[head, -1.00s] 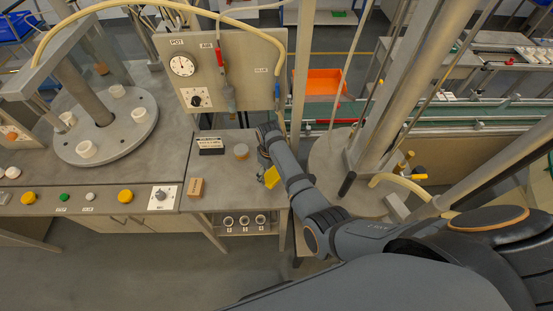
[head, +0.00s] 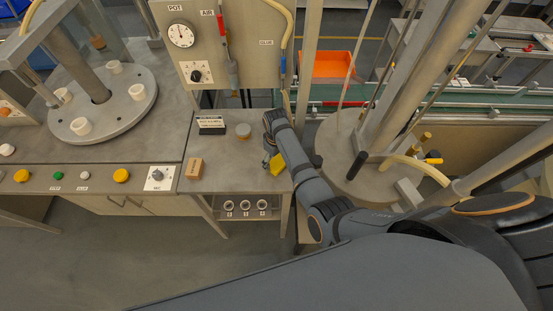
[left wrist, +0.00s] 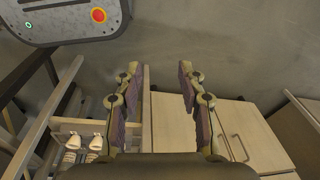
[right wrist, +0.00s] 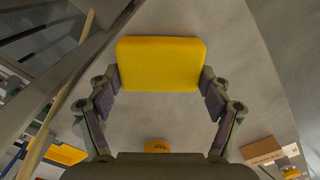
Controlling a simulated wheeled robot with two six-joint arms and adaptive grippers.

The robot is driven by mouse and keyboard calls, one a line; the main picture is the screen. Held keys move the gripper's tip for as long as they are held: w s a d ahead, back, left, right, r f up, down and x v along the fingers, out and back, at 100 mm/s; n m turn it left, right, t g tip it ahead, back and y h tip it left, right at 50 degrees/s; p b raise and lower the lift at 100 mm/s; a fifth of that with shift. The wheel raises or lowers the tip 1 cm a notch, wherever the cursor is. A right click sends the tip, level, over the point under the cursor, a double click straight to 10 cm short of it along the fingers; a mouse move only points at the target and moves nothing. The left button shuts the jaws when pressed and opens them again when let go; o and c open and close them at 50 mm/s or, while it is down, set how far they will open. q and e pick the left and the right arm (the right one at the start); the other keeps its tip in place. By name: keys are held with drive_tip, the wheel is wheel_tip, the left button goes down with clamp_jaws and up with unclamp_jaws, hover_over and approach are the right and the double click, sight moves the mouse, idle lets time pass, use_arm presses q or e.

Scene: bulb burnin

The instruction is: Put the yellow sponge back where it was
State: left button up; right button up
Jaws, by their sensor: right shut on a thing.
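The yellow sponge (head: 278,165) is at the right side of the small grey bench top (head: 225,170) in the head view. My right gripper (head: 270,158) is at the sponge, its fingers partly hidden by my arm. In the right wrist view, the sponge (right wrist: 160,64) spans the gap between the fingertips of my right gripper (right wrist: 160,82), which is shut on it. Grey surface shows behind it; I cannot tell whether the sponge touches it. My left gripper (left wrist: 158,85) is open and empty in the left wrist view, above the floor near cabinets.
A gauge panel (head: 225,45) rises behind. A round plate with white cups (head: 102,118) is left. Bare bench lies between block and sponge.

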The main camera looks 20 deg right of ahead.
sight(276, 159)
drive_tip(key=o, duration=1.2)
drive_tip(key=shift+d+f, duration=0.15)
drive_tip(key=shift+f, duration=0.05)
drive_tip(key=shift+c, duration=0.2)
drive_tip(key=shift+r, duration=0.1)
wheel_tip(276, 159, up, 6)
drive_tip(key=p, duration=0.6)
drive_tip(key=shift+w+r, duration=0.15)
drive_tip(key=shift+r, duration=0.1)
use_arm(q)
drive_tip(key=r, duration=0.1)
drive_tip(key=s+r, duration=0.1)
drive_tip(key=r, duration=0.1)
drive_tip(key=s+r, duration=0.1)
drive_tip(key=r, duration=0.1)
drive_tip(key=shift+s+a+r, duration=0.15)
drive_tip(key=shift+a+r, duration=0.05)
drive_tip(key=shift+r, duration=0.05)
use_arm(e)
wheel_tip(276, 159, up, 6)
drive_tip(key=shift+f, duration=0.1)
use_arm(q)
drive_tip(key=shift+d, duration=0.1)
